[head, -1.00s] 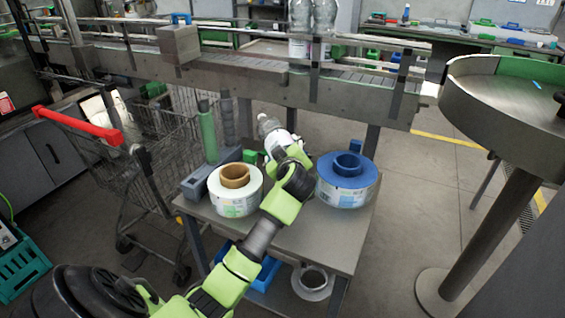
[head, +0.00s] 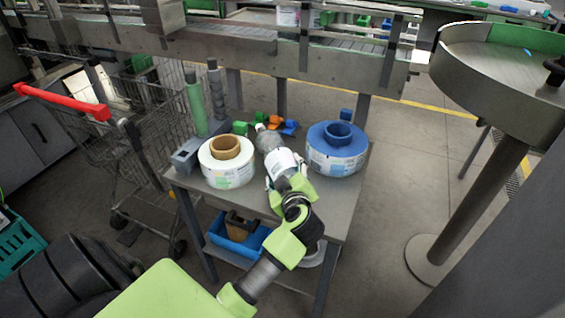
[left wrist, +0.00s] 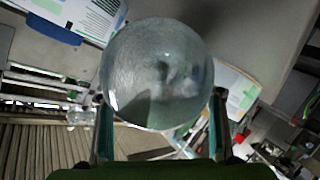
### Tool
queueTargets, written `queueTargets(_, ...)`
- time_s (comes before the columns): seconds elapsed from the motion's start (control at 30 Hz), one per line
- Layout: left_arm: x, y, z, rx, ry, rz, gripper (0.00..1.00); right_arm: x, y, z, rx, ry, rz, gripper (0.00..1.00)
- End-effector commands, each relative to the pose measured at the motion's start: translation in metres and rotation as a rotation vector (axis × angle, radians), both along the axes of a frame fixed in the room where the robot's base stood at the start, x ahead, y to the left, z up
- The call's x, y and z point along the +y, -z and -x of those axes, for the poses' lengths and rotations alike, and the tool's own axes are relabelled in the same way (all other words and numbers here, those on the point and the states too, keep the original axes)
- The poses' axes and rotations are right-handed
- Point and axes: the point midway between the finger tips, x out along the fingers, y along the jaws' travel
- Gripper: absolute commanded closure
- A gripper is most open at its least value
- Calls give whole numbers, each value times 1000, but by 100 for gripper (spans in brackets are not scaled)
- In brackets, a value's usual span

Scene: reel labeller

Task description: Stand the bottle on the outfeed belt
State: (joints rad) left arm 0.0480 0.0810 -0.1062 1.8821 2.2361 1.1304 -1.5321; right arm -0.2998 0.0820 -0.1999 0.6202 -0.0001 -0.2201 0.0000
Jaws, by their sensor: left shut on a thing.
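A clear bottle with a white label (head: 267,140) is held in my left gripper (head: 279,178), over the small grey table. It is tilted, with its neck pointing away from me. In the left wrist view one round clear end of the bottle (left wrist: 155,75) fills the middle, between the two fingers of my left gripper (left wrist: 162,125). The gripper is shut on the bottle. I cannot tell whether the bottle touches the table. The conveyor belt (head: 350,42) runs across the back, beyond the table and apart from the bottle. My right gripper is not in view.
The table (head: 335,205) also bears a white reel (head: 228,172), a blue reel (head: 336,158) and small coloured pieces (head: 275,121). A green roll (head: 195,105) stands at its left. A wire cart (head: 85,150) is left, a round metal turntable (head: 500,65) right.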

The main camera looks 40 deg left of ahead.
Motion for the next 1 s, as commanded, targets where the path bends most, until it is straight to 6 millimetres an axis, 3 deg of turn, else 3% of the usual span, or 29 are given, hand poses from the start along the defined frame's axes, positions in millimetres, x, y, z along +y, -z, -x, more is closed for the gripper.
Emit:
queueTargets(0.2, 2, 18, -3, -11, 1, -10, 95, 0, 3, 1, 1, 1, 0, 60)
queueTargets(0.47, 2, 21, -2, -10, 0, -8, 95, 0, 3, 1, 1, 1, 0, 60)
queueTargets(0.5, 1, 29, 0, 4, -2, 2, 31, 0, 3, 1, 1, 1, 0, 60)
queueTargets(0.53, 1, 29, 0, 4, -2, 2, 24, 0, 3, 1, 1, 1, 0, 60)
queueTargets(1.0, -6, 25, 5, 2, 1, 1, 22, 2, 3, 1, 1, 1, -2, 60)
